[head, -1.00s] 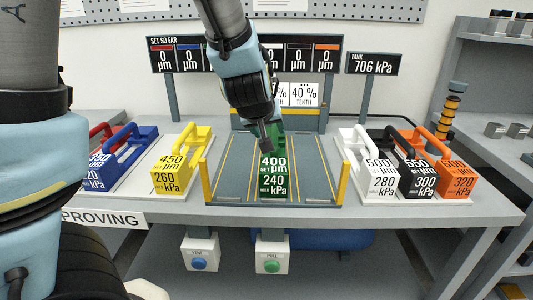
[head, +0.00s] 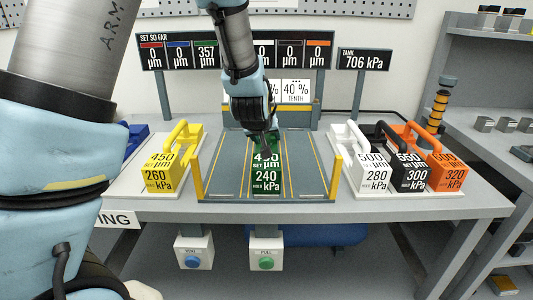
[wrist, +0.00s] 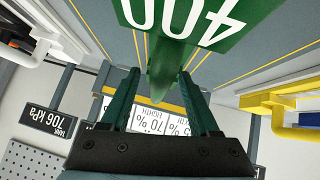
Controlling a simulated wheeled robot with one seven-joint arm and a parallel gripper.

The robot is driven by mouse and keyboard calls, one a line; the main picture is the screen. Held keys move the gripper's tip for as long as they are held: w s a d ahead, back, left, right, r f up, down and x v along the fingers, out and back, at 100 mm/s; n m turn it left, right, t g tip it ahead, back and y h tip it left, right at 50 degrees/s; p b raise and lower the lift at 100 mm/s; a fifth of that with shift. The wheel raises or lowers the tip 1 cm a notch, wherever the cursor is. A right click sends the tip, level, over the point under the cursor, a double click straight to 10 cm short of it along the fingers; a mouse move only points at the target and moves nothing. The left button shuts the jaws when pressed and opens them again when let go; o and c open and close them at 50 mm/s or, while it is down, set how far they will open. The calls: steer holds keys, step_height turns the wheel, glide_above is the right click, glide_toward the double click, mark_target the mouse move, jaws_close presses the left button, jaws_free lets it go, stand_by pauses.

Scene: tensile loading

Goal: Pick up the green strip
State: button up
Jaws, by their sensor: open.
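The green strip (head: 267,181) is a dark green block with white figures, 400 and 240 kPa, on its faces. It sits in the middle lane of the grey bed in the head view. My gripper (head: 265,141) is over its back part and hides its handle there. In the wrist view the strip's top (wrist: 205,20) is at the upper edge, and its green handle (wrist: 168,62) shows between the two fingers. My gripper (wrist: 160,85) is open, one finger on each side of the handle, with gaps visible.
The grey bed (head: 310,175) has yellow side posts. A yellow block (head: 158,175) stands left; white (head: 371,177), black (head: 411,175) and orange (head: 449,172) blocks stand right. A readout board (head: 290,55) stands behind. Blue (head: 193,253) and green (head: 266,263) buttons hang below the front edge.

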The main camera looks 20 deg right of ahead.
jaws_close()
stand_by(0.4)
steer(key=shift+r, duration=0.1)
stand_by(0.8)
